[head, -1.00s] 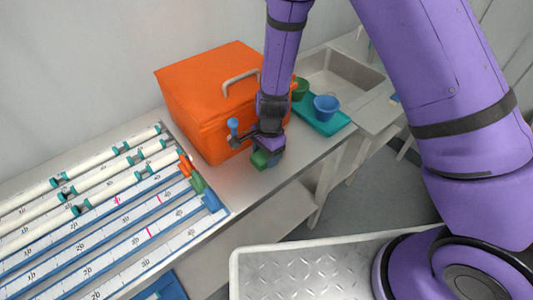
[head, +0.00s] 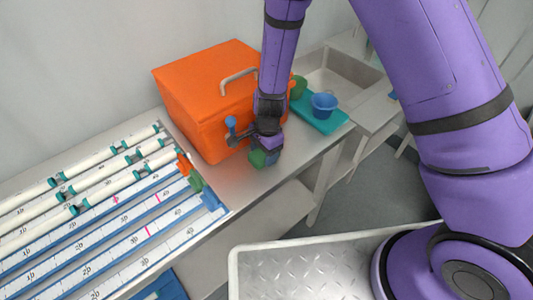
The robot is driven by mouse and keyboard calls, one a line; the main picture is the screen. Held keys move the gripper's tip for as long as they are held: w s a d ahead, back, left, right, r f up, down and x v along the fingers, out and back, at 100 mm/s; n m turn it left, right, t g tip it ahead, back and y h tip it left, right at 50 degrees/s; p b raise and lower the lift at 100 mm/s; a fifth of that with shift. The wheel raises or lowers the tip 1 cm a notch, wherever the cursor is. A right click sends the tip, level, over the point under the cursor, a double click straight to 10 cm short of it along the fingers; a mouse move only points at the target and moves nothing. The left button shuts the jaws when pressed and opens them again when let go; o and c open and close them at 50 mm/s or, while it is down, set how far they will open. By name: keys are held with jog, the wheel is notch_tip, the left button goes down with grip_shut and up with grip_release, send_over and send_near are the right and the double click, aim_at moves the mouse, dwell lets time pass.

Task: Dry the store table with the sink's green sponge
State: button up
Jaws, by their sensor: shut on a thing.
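My gripper (head: 266,150) points down at the front of the orange box and is shut on a green sponge (head: 257,158). The sponge is low at the table top; I cannot tell whether it touches it. Part of it is hidden by the gripper. The grey store table (head: 240,187) runs below the box, with a bare strip along its front. The sink (head: 340,72) is at the upper right and looks empty.
An orange box (head: 205,95) with a handle and a blue-knobbed tap stands close behind my gripper. A teal tray (head: 318,118) holds a blue cup (head: 323,105) and a green cup (head: 298,88). Racks of white tubes and blue rulers (head: 90,225) fill the left.

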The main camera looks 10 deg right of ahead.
jog(key=shift+w+a+r, duration=0.15)
jog(key=shift+w+a, duration=0.3)
jog(key=shift+w, duration=0.35)
jog(key=shift+s+d, duration=0.45)
jog(key=shift+s, duration=0.3)
jog(key=shift+s+d, duration=0.45)
jog(key=shift+s, duration=0.25)
jog(key=shift+s+r, duration=0.1)
jog(key=shift+r, duration=2.85)
jog(key=shift+r, duration=0.1)
